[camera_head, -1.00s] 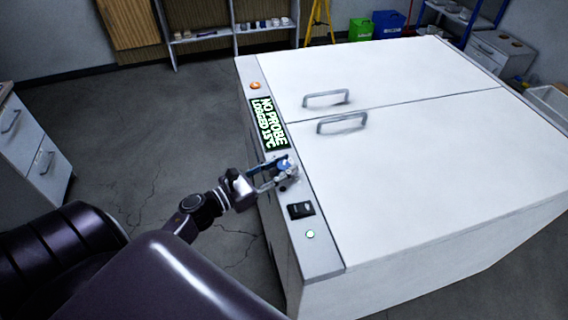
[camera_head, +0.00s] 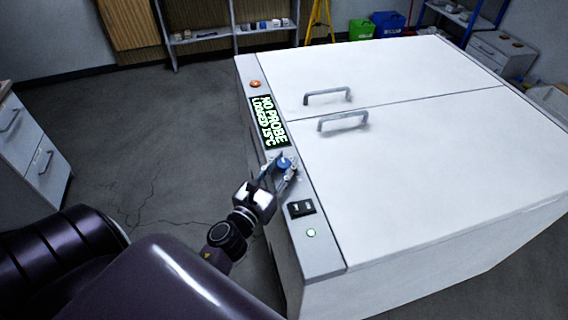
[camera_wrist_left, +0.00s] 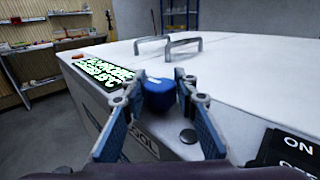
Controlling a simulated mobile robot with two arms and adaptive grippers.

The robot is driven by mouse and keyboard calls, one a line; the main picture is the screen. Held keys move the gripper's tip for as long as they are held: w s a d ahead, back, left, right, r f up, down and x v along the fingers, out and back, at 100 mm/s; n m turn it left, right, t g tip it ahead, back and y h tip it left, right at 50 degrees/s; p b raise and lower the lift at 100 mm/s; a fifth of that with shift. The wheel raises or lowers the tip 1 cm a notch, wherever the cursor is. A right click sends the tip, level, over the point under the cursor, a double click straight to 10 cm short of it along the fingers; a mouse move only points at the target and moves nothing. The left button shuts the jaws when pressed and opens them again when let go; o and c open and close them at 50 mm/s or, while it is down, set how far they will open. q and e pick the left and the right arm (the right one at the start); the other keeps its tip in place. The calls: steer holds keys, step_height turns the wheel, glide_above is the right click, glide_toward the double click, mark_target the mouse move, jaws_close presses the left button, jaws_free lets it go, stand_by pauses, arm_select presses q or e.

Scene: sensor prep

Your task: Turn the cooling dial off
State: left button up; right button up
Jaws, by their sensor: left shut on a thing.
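The blue cooling dial (camera_head: 284,164) sits on the grey control strip of a large white cabinet, just below the display. In the left wrist view the dial (camera_wrist_left: 158,94) is between the two fingers. My left gripper (camera_head: 280,170) is shut on the dial, with one finger at each side of it; it also shows in the left wrist view (camera_wrist_left: 159,90). The gripper partly hides the dial's base. The word ending "OOL" shows on the cabinet front below the dial. My right gripper is not in view.
The lit display (camera_head: 269,121) reads "NO PROBE LOGGED 15°C". A black ON/OFF switch (camera_head: 301,208) and a green light (camera_head: 311,233) lie nearer on the strip. An orange button (camera_head: 255,84) is at the far end. Two lid handles (camera_head: 343,121) rise from the white top.

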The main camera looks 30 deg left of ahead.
mark_target(280, 168)
arm_select(q)
steer(key=o, duration=1.2)
steer(key=shift+c, duration=0.2)
steer(key=s, duration=0.7)
steer(key=shift+s+d, duration=0.25)
steer(key=shift+d, duration=0.1)
